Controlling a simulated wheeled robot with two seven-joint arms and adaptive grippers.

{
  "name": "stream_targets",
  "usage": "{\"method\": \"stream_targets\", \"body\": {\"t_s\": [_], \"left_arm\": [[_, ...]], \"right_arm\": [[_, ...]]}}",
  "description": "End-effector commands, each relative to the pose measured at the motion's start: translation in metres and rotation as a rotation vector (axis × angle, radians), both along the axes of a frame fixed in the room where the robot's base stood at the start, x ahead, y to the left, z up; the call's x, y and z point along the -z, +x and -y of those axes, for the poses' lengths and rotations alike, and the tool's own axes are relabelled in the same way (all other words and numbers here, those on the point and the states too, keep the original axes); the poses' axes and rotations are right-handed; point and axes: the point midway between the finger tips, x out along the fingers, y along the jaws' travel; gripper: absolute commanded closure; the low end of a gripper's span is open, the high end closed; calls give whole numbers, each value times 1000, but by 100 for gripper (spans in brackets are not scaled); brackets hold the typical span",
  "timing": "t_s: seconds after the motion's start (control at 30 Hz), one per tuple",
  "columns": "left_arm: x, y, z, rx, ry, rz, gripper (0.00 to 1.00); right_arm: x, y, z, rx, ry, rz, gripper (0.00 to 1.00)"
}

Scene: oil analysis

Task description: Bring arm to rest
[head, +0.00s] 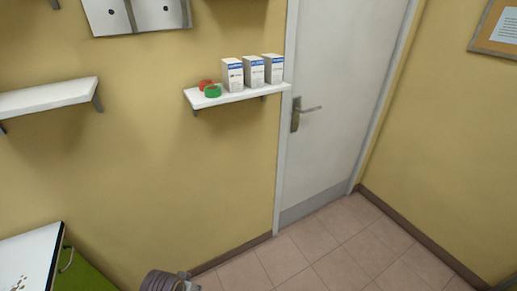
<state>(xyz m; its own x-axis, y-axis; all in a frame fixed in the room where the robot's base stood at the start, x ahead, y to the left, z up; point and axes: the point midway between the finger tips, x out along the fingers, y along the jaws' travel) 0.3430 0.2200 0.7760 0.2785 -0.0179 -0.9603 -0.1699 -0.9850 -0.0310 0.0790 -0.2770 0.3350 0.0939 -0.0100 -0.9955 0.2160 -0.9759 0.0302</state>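Neither of my grippers shows in the head view. A grey, ribbed, rounded part is cut off by the bottom edge, left of centre. It looks like a piece of one of my arms, but I cannot tell which arm or which link. What either gripper holds is out of sight.
A white wall shelf (240,95) holds three white boxes (254,70), a red tape roll (206,85) and a green one (212,91). An empty shelf (48,97) is at left. A white-topped green cabinet (85,278) stands lower left. The door (335,100) is closed; the tiled floor (350,250) is clear.

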Motion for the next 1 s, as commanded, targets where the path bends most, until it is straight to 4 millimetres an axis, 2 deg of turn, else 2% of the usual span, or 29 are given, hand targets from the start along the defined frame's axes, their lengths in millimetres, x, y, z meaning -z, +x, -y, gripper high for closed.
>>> {"method": "stream_targets", "body": {"t_s": [0.1,0.47,0.7,1.0], "left_arm": [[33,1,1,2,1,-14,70],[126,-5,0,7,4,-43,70],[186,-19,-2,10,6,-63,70],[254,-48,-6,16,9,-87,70]], "right_arm": [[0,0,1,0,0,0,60],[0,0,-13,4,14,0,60],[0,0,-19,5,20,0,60],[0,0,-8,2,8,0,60]]}}
